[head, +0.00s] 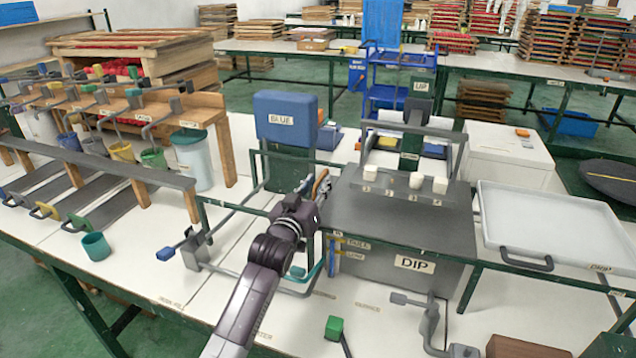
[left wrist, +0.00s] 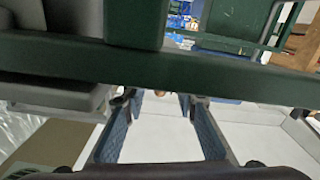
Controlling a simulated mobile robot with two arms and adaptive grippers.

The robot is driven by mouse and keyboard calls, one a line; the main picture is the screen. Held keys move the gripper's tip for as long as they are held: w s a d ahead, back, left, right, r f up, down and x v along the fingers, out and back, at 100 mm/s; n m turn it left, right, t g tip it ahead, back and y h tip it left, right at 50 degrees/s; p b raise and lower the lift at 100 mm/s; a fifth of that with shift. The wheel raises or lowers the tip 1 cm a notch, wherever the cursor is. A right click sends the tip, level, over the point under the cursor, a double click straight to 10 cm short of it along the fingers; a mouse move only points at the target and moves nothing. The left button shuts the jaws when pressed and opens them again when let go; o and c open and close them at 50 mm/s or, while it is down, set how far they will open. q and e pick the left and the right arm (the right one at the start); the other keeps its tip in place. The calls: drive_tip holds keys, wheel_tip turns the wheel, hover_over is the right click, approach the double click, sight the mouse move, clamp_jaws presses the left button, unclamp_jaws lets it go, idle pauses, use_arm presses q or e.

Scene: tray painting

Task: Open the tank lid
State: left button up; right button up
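The tank (head: 400,268) is a grey box labelled DIP, right of the middle in the head view. A flat dark grey lid (head: 400,217) covers its top, with small white blocks marked with numbers along its back. My left gripper (head: 323,184) is at the lid's left side, beside a green frame. In the left wrist view the two blue-padded fingers of the left gripper (left wrist: 160,102) are apart, with nothing clearly held between them. A dark green bar (left wrist: 200,72) crosses that view above the fingers. My right gripper does not show.
A blue box labelled BLUE (head: 286,118) stands behind my left gripper. A grey bar frame (head: 410,130) rises behind the lid. A white drip tray (head: 560,225) lies to the right. Small cups, including a teal cup (head: 96,246), stand at the left.

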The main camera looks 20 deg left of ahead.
use_arm(q)
drive_tip(key=shift+w, duration=0.2)
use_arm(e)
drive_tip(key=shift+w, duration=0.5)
use_arm(q)
drive_tip(key=c, duration=0.7)
clamp_jaws()
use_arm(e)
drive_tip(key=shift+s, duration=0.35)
